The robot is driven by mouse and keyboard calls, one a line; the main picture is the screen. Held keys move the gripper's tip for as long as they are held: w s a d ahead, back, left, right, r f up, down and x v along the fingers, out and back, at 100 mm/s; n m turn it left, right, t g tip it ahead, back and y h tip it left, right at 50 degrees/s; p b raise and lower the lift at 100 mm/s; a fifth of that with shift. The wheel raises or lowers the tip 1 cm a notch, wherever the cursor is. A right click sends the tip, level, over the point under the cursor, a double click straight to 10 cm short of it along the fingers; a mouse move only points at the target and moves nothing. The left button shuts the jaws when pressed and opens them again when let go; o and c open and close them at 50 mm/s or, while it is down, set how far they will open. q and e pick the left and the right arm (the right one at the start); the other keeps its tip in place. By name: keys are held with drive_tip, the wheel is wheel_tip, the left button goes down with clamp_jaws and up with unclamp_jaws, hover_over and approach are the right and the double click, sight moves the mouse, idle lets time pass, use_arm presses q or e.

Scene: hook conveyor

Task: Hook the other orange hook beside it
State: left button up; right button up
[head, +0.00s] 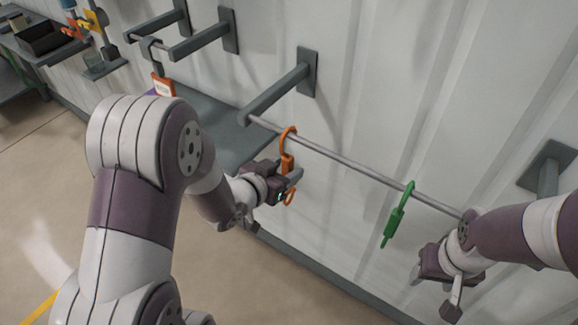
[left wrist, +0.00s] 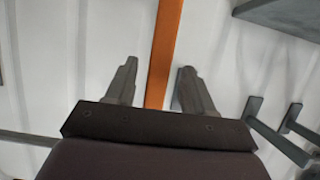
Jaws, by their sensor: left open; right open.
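An orange hook (head: 287,160) hangs with its curved top over the grey rail (head: 345,162) in the head view. My left gripper (head: 292,184) is at the hook's lower body, with its jaws open around it. In the left wrist view the hook's orange strip (left wrist: 163,55) runs between the two open fingers (left wrist: 158,85); whether either finger touches it I cannot tell. A green hook (head: 396,215) hangs on the same rail further right. My right gripper (head: 434,290) is open and empty, below and right of the green hook, apart from it.
Grey wall brackets (head: 285,88) carry the rail along the white corrugated wall (head: 400,80). An orange and white tag (head: 163,85) hangs at another rail to the left, partly behind my left arm. A dark bin (head: 45,36) stands far left. Rail between the orange and green hooks is clear.

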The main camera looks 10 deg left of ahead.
sight(292, 166)
use_arm(q)
drive_tip(key=shift+w+d+f, duration=0.2)
drive_tip(key=shift+w+d, duration=0.15)
drive_tip(key=shift+w, duration=0.15)
drive_tip(key=shift+w+d+f, duration=0.2)
drive_tip(key=shift+w+d, duration=0.15)
drive_tip(key=shift+w, duration=0.15)
drive_tip(key=shift+w+f, duration=0.15)
drive_tip(key=shift+w, duration=0.15)
drive_tip(key=shift+a, duration=0.1)
clamp_jaws()
